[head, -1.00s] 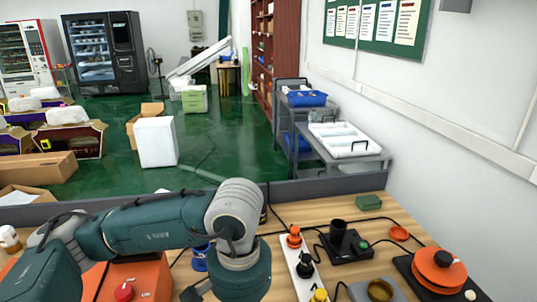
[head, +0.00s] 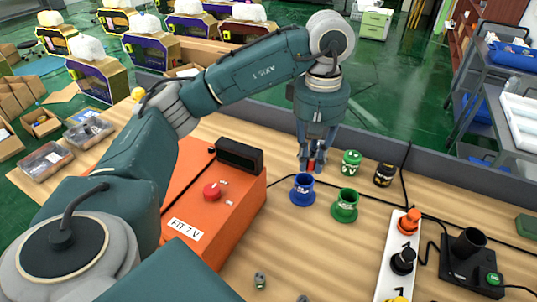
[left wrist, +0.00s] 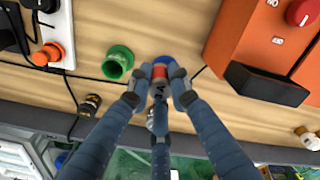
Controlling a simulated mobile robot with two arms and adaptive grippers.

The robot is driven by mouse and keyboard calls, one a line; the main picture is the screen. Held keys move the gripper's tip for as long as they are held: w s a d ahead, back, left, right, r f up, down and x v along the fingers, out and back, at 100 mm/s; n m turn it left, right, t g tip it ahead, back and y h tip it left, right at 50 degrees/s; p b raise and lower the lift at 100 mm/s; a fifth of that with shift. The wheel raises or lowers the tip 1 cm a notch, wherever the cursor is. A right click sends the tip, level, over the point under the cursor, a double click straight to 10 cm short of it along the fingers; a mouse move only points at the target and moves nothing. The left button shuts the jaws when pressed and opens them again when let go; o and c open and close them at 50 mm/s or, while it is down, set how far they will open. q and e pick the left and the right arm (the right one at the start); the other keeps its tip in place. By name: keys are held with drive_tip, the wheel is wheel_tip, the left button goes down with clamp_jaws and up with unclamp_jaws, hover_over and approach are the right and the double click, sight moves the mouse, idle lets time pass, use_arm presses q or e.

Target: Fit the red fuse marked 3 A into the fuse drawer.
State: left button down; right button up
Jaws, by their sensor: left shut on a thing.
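My left gripper (head: 312,155) points down above the table, shut on a small red fuse (head: 311,166). The red fuse also shows between the fingertips in the left wrist view (left wrist: 160,72). An orange box (head: 215,205) to the left carries a red knob and a label that seems to read "FIT ? V". A black open tray, apparently the fuse drawer (head: 240,155), sticks out of its back edge; it also shows in the left wrist view (left wrist: 265,88). My right gripper is not in view.
A green holder (head: 344,207) stands right of the blue one. A green-capped fuse (head: 351,162) and a black-and-gold fuse (head: 384,174) stand behind. A white strip (head: 398,262) with coloured plugs and cables lies to the right. A grey rail (head: 420,150) borders the table's back.

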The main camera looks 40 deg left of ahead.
sight(309, 172)
use_arm(q)
drive_tip(key=f, duration=0.4)
drive_tip(key=shift+s, duration=0.3)
wheel_tip(309, 172, down, 11)
drive_tip(key=shift+r+p, duration=0.15)
drive_tip(key=shift+p, duration=0.6)
drive_tip(key=shift+f, duration=0.25)
wheel_tip(309, 172, down, 4)
drive_tip(key=shift+p, duration=0.5)
drive_tip(key=shift+w+f, duration=0.1)
drive_tip(key=shift+f, duration=0.15)
drive_tip(key=c, duration=2)
unclamp_jaws()
drive_tip(key=shift+f, duration=0.1)
drive_tip(key=shift+c, duration=0.2)
drive_tip(key=o, duration=0.4)
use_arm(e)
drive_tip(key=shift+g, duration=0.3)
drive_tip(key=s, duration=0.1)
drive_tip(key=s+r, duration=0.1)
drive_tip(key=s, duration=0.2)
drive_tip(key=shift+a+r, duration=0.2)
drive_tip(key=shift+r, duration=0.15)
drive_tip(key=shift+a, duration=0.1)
